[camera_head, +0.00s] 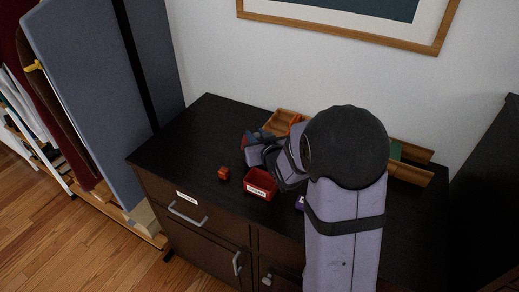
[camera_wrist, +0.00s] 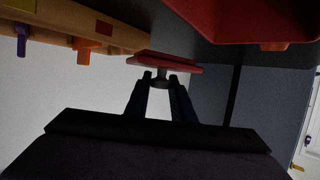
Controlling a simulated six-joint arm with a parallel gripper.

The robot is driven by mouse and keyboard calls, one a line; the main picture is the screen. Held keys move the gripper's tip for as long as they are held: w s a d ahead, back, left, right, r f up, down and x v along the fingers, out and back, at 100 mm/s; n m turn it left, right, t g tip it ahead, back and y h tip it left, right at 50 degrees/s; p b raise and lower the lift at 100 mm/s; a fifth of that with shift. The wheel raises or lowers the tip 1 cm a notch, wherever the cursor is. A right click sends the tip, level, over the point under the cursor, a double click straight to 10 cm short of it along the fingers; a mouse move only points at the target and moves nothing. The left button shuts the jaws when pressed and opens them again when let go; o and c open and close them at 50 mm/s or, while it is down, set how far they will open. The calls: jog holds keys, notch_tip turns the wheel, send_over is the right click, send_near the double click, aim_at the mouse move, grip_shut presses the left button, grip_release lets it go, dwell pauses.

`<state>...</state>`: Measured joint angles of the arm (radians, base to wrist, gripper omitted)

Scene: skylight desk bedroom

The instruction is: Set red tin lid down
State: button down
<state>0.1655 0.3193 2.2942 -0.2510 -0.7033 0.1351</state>
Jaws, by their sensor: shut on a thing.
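The red tin lid (camera_wrist: 165,63) is a flat red plate with a small dark knob. In the wrist view my gripper (camera_wrist: 161,79) has its two fingers closed on that knob. In the head view my gripper (camera_head: 254,148) is above the desk top, behind the open red tin (camera_head: 260,184); the reddish lid (camera_head: 244,139) shows only partly beside it. The tin has a white label on its front. It also shows in the wrist view (camera_wrist: 250,22), at upper right and apart from the lid. My arm hides part of the desk behind it.
A small orange-red block (camera_head: 223,173) stands left of the tin. A wooden tray (camera_head: 412,174) runs along the back, partly behind my arm; it also shows in the wrist view (camera_wrist: 60,38). The dark desk top (camera_head: 190,140) is clear at left. A purple item (camera_head: 300,203) is partly hidden.

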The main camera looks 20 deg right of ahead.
jog(key=shift+f, duration=2.3)
jog(key=shift+f, duration=0.1)
jog(key=shift+f+b, duration=0.15)
jog(key=shift+b, duration=0.25)
jog(key=c, duration=1.5)
grip_release()
